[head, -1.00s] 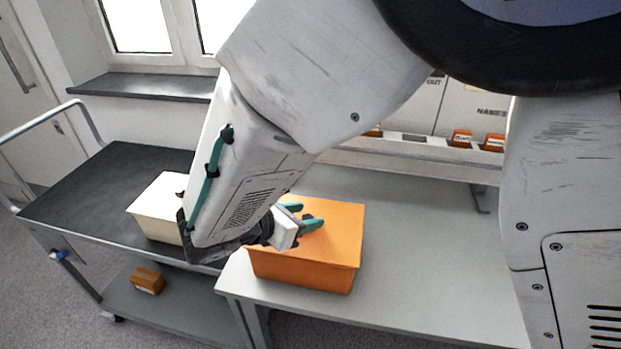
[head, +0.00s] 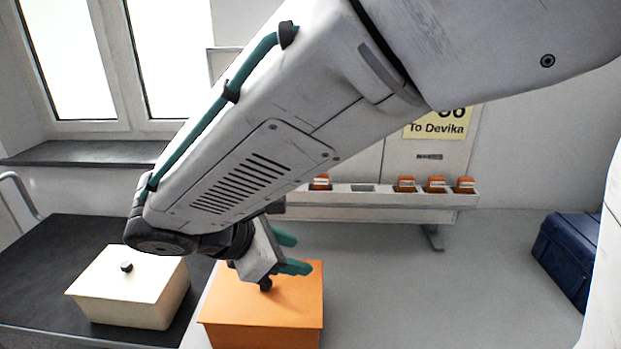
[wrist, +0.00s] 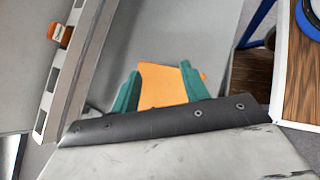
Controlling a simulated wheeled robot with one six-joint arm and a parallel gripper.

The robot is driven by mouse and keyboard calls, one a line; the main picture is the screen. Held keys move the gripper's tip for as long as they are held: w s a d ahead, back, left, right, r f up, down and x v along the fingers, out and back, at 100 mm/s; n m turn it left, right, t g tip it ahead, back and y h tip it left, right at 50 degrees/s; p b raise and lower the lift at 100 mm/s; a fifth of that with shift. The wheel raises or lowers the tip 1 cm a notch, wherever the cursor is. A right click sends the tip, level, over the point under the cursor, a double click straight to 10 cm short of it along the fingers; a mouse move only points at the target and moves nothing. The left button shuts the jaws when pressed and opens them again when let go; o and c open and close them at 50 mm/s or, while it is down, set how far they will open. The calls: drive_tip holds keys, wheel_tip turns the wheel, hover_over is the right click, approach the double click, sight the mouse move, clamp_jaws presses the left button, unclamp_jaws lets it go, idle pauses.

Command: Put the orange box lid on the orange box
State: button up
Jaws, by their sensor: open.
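The orange box (head: 262,337) stands on the grey table near its left edge. The orange lid (head: 240,296) lies on top of it, looks flat and closed, and has a dark knob under my gripper. My gripper (head: 297,254) is open, with its teal fingers pointing right over the lid's far part. It seems empty and raised above the lid, though the exact gap is hard to tell. In the wrist view, orange (wrist: 163,88) shows between and beyond the spread fingers. My arm hides part of the scene behind it.
A cream lidded box (head: 130,290) with a dark knob sits on the black cart top (head: 45,255) to the left. A rack (head: 385,199) with several small orange blocks stands at the table's back. A dark blue case (head: 572,255) is at right. The table's middle is clear.

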drive_tip(key=s+d+r+m+g+y, duration=0.25)
drive_tip(key=d+m, duration=0.35)
drive_tip(key=d, duration=0.4)
drive_tip(key=s+d+r+m+g+y, duration=0.25)
drive_tip(key=d+m, duration=0.25)
drive_tip(key=d, duration=0.5)
drive_tip(key=s+d+m+t+y, duration=0.1)
drive_tip(key=s+d+m+y, duration=0.2)
drive_tip(key=s+d+m, duration=0.3)
drive_tip(key=s+m, duration=0.3)
drive_tip(key=m, duration=0.1)
drive_tip(key=shift+s+f+t, duration=0.15)
drive_tip(key=shift+f+t, duration=0.25)
drive_tip(key=shift+c, duration=1)
